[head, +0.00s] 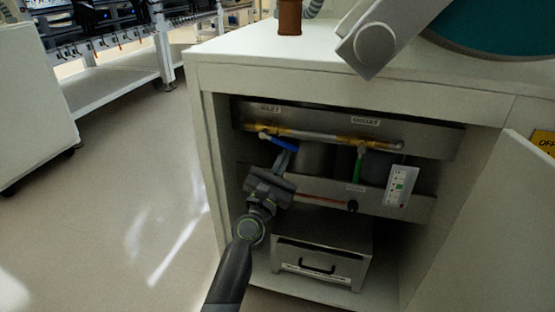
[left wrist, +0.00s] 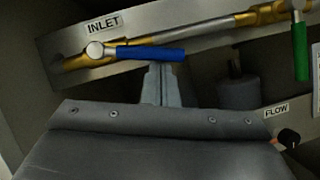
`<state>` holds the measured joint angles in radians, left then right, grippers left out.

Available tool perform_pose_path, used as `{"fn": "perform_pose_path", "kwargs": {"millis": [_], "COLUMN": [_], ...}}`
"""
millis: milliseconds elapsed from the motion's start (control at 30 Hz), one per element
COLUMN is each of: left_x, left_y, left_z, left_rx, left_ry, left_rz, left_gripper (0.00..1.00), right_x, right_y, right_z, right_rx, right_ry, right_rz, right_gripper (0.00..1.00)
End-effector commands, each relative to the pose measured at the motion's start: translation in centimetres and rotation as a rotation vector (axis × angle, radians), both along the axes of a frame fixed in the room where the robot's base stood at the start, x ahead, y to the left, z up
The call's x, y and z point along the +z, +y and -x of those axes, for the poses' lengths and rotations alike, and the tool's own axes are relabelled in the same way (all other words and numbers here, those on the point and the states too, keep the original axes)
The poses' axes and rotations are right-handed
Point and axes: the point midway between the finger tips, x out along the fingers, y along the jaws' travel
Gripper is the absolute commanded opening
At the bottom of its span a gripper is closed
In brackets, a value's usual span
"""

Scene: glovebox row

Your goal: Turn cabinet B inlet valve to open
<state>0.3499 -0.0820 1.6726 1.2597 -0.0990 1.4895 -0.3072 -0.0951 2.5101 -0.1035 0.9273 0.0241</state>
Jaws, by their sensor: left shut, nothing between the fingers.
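The inlet valve has a blue lever (head: 278,143) on the brass and steel pipe (head: 325,136) inside the open cabinet, under the INLET label (head: 270,108). In the left wrist view the blue lever (left wrist: 150,53) runs right from its round pivot, roughly along the pipe. My left gripper (head: 289,150) reaches into the cabinet, shut and empty. In the left wrist view its fingertips (left wrist: 160,67) are just below the lever's middle and right part; I cannot tell whether they touch it. My right gripper is out of view.
A green lever (head: 357,166) hangs down from the pipe under the OUTLET label (head: 365,121). A FLOW label (left wrist: 277,110) and a dark knob (left wrist: 288,138) are lower right. A metal drawer box (head: 320,256) stands below. The open door (head: 490,220) is at right.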

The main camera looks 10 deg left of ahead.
Motion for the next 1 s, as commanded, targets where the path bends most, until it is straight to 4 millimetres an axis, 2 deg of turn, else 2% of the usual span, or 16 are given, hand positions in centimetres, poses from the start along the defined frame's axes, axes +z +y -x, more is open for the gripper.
{"fn": "perform_pose_path", "kwargs": {"millis": [333, 1000], "left_x": [1.5, 1.7], "left_y": [-0.8, -0.9], "left_z": [0.0, 0.0], "left_rx": [-0.001, 0.000], "left_ry": [-0.002, -0.001], "left_rz": [-0.002, -0.004], "left_gripper": [0.00, 0.00], "right_x": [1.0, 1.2], "right_y": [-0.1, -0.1], "right_z": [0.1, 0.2], "right_rx": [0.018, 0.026], "right_ry": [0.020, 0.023], "right_rz": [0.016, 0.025], "right_gripper": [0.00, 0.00]}}
